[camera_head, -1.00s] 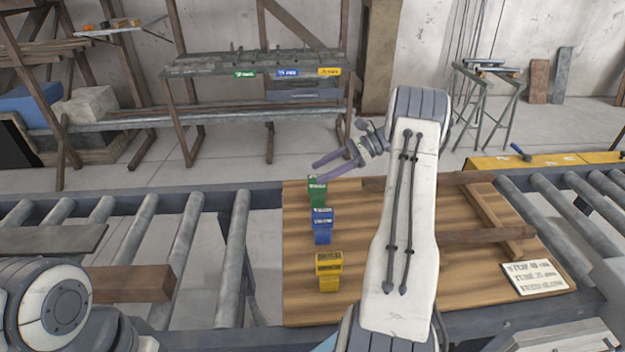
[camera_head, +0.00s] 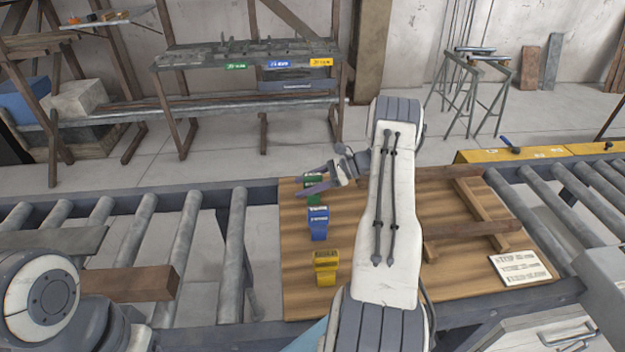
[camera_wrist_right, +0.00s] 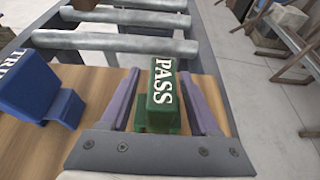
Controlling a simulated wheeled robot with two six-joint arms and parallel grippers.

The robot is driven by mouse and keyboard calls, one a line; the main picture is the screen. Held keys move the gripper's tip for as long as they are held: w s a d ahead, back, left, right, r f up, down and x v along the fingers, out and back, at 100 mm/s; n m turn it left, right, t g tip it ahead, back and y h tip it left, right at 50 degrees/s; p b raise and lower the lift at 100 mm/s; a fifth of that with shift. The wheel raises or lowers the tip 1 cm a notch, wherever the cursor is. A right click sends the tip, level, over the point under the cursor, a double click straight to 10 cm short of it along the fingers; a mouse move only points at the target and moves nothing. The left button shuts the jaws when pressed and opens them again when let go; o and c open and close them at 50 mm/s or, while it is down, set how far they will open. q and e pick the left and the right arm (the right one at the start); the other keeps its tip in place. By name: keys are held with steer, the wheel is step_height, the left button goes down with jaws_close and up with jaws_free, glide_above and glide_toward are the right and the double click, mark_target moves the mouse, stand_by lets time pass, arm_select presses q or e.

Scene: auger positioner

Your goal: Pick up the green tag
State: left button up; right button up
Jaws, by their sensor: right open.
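The green tag (camera_head: 312,196) stands on the wooden board at its far left, partly covered by my right gripper in the head view. In the right wrist view the green tag (camera_wrist_right: 163,95), marked PASS, sits between the two fingers. My right gripper (camera_head: 312,183) is open around it; it also shows in the right wrist view (camera_wrist_right: 160,95), with a gap at the fingers. Whether the fingers touch the tag I cannot tell. My left gripper is not in view; only part of my left arm shows at the lower left.
A blue tag (camera_head: 318,222) stands close in front of the green one, and a yellow tag (camera_head: 326,267) nearer. The wooden board (camera_head: 400,290) also holds a wooden frame (camera_head: 480,228) and a white sign (camera_head: 522,268). Rollers (camera_head: 235,240) flank it; a rack (camera_head: 250,52) stands behind.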

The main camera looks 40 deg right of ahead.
steer(key=shift+w+a+f, duration=0.15)
steer(key=shift+a, duration=0.15)
jaws_close()
